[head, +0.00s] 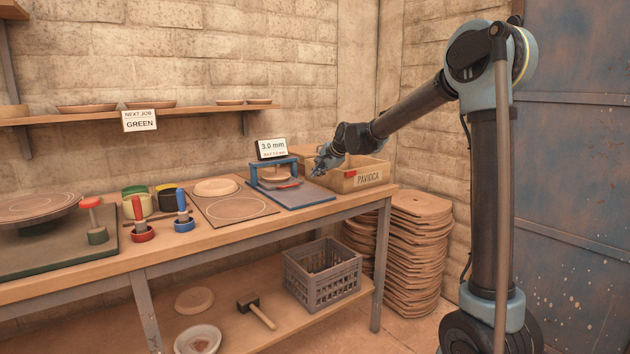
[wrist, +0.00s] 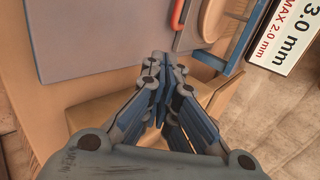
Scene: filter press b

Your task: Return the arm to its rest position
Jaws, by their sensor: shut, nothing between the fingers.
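My arm reaches in from the right in the head view, from an upright column down to the bench. My gripper (head: 322,165) is over the bench, just right of the blue press and beside the PAVIOCA box (head: 365,176). In the wrist view my gripper (wrist: 160,62) is shut, its fingertips together and nothing between them. It is near the blue mat (wrist: 95,35) under the press. Whether the fingers touch anything is hard to tell.
The blue press (head: 275,172) holds a clay disc, with a 3.0 mm sign (head: 271,149) behind it. Stamps, pots and a turntable (head: 40,207) stand further left. Stacked boards (head: 418,250) and a blue metal door (head: 575,180) are at the right.

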